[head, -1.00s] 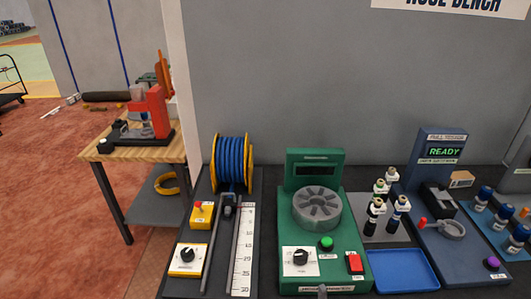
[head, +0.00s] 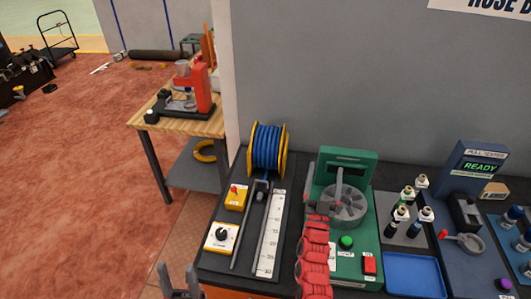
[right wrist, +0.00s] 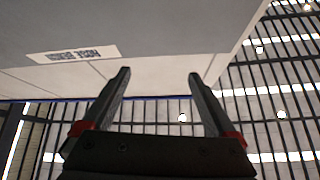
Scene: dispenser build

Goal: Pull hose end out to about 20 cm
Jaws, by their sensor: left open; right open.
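The hose reel (head: 268,148) has yellow flanges and blue hose wound on it, at the back of the bench. A small dark guide (head: 262,185) sits just in front of it, and I cannot make out the hose end there. A white ruler strip (head: 270,232) runs toward the front edge, with a dark rail (head: 245,238) to its left. My left gripper (head: 177,273) is open and empty at the bottom edge, below and left of the bench front. My right gripper (head: 326,190) is open in front of the green machine; its empty fingers also show in the right wrist view (right wrist: 159,76).
The green machine (head: 362,170) with a grey rotor is right of the ruler, partly covered by my red right arm. A blue tray (head: 413,275) lies further right.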

